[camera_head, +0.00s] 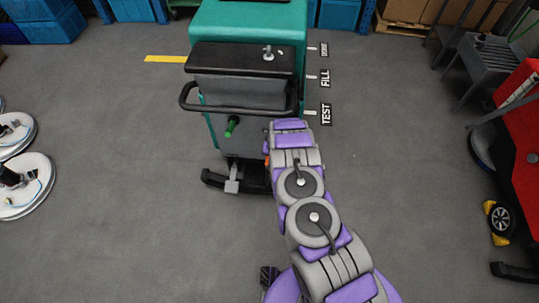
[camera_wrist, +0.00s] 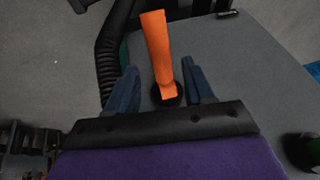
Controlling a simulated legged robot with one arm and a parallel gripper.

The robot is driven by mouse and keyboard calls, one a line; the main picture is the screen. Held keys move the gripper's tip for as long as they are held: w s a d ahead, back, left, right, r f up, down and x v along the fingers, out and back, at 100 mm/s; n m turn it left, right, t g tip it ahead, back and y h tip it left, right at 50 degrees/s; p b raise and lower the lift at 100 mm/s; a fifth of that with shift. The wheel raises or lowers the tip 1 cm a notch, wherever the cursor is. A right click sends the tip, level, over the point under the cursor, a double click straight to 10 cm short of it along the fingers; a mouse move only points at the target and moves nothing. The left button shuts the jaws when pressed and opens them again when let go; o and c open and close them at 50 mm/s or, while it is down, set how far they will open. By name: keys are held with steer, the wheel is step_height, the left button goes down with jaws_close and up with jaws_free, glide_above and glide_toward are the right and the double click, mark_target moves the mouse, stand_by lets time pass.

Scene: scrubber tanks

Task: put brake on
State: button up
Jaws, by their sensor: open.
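The teal and grey floor scrubber (camera_head: 248,22) stands at the top centre in the head view, with a black handlebar (camera_head: 188,97) at its rear. In the wrist view an orange lever (camera_wrist: 156,45) rises from a round black base on the grey panel (camera_wrist: 235,60). My gripper (camera_wrist: 159,72) is open, with one dark blue finger on each side of the lever. I cannot tell whether either finger touches it. In the head view my arm reaches the scrubber's rear right side and hides the gripper and most of the lever.
A green knob (camera_head: 232,126) sits on the scrubber's rear, left of my arm. A black ribbed hose (camera_wrist: 106,60) runs left of the lever. White round pads (camera_head: 28,185) lie at the left; a red machine (camera_head: 525,140) stands at the right. The floor between is clear.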

steer(key=f, duration=0.1)
steer(key=a+f, duration=0.1)
steer(key=w+f, duration=0.1)
steer(key=shift+a+f, duration=0.1)
steer(key=shift+a, duration=0.2)
steer(key=shift+w+f+b, duration=0.25)
steer(key=shift+f+b, duration=0.05)
steer(key=shift+b, duration=0.05)
steer(key=shift+w+d+f, duration=0.2)
steer(key=shift+d+f, duration=0.25)
steer(key=shift+d, duration=0.05)
steer(key=shift+a+f, duration=0.1)
steer(key=shift+a, duration=0.35)
steer(key=shift+c, duration=1.2)
steer(key=shift+d, duration=0.25)
steer(key=c, duration=0.5)
steer(key=shift+a, duration=0.15)
jaws_close()
